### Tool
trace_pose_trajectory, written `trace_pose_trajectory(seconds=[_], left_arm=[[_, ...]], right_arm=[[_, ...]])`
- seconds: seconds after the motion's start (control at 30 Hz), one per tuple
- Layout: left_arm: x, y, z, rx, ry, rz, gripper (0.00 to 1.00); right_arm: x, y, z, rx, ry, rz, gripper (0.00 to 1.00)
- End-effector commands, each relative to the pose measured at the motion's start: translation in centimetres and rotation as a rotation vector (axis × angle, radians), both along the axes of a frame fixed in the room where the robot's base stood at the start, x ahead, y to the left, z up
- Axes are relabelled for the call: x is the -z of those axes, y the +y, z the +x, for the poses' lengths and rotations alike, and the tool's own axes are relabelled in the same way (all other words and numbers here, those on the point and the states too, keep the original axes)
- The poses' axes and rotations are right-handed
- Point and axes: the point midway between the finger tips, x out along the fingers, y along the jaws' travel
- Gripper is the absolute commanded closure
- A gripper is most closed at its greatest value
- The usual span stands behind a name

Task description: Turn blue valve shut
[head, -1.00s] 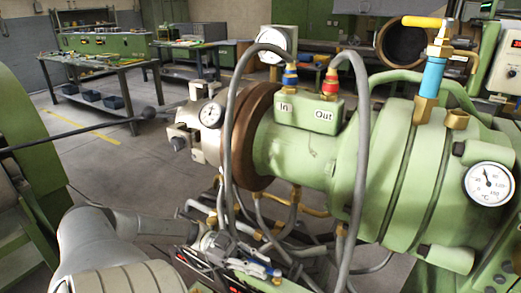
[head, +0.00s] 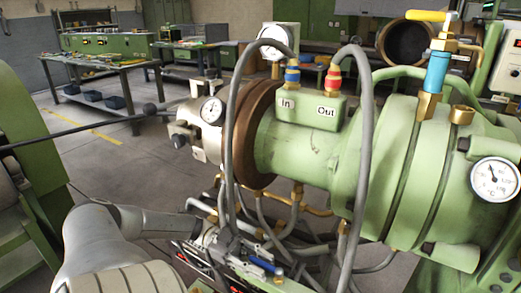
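Several blue parts show in the head view. A blue lever (head: 265,266) sits low in the middle, among hoses and fittings under the green extruder (head: 300,150). A blue cylindrical body (head: 436,73) with a yellow handle stands upright at the upper right. A small blue hose fitting (head: 292,76) sits above the "In" label. I cannot tell for sure which is the valve. My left arm comes in from the lower left and its gripper (head: 222,243) is among the dark fittings, close to the blue lever. Its fingers are hard to make out. My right gripper is not in view.
Grey hoses (head: 361,130) loop down in front of the extruder and crowd the space near the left gripper. A long dark rod (head: 80,130) crosses at the left. A dial gauge (head: 495,179) is at the right. Workbenches (head: 100,70) stand behind, with open floor between.

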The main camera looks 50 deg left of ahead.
Motion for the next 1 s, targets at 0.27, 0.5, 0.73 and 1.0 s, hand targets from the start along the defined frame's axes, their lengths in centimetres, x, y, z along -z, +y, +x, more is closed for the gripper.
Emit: trace_pose_trajectory(seconds=[0.27, 0.5, 0.73, 1.0], left_arm=[[-0.2, 0.0, 0.1, -0.001, -0.005, -0.004, 0.64], [-0.2, 1.8, -0.4, -0.004, -0.004, -0.003, 0.64], [-0.2, 5.5, -1.8, -0.005, -0.006, -0.003, 0.64], [-0.1, 9.0, -3.2, -0.005, -0.006, -0.003, 0.64]], right_arm=[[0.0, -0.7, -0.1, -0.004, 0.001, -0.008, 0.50], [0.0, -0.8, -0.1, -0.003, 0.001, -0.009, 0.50], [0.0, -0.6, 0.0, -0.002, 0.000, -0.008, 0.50], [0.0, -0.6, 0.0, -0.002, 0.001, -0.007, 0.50]])
